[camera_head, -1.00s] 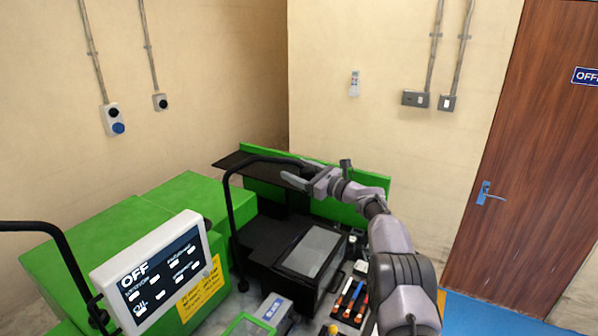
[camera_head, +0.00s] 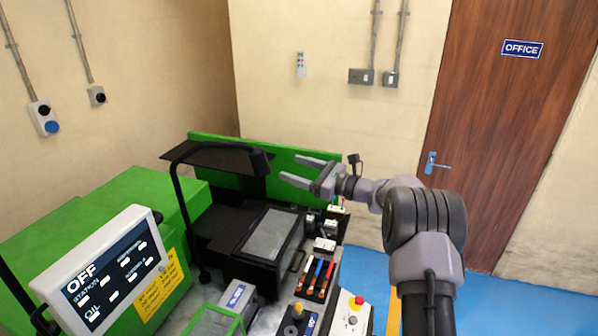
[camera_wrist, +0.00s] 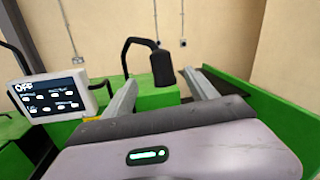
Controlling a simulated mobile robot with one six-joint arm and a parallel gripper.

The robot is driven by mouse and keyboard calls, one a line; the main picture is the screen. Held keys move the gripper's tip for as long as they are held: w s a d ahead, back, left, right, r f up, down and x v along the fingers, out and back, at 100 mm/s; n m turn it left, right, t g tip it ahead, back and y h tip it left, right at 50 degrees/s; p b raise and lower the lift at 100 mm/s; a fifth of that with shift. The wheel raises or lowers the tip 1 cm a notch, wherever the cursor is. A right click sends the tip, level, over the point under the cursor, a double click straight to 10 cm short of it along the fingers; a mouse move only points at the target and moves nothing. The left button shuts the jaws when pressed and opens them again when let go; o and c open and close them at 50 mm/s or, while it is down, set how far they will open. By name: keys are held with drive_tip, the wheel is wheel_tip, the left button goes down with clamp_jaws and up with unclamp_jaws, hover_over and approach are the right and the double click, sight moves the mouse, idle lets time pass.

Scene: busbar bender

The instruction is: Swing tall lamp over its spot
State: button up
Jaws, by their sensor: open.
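The tall lamp is a black curved pole (camera_head: 174,205) that rises beside the machine, with an arm bending right to a black cylindrical head (camera_head: 260,162). The head hangs over the back of the black machine bed. My gripper (camera_head: 291,167) is open and empty, just right of the head, with its fingers pointing left toward it. In the wrist view the lamp head (camera_wrist: 163,67) appears between the two open fingers (camera_wrist: 158,85), beyond their tips. I see no contact with the lamp.
A white control panel (camera_head: 100,268) reading OFF stands at lower left. Green machine housing (camera_head: 140,205) and a green back panel (camera_head: 225,148) surround the bed. A clear-topped black box (camera_head: 270,234), tools (camera_head: 316,277) and a button box (camera_head: 351,312) lie in front. Blue floor is free at right.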

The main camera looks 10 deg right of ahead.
drive_tip(key=shift+s+d, duration=0.3)
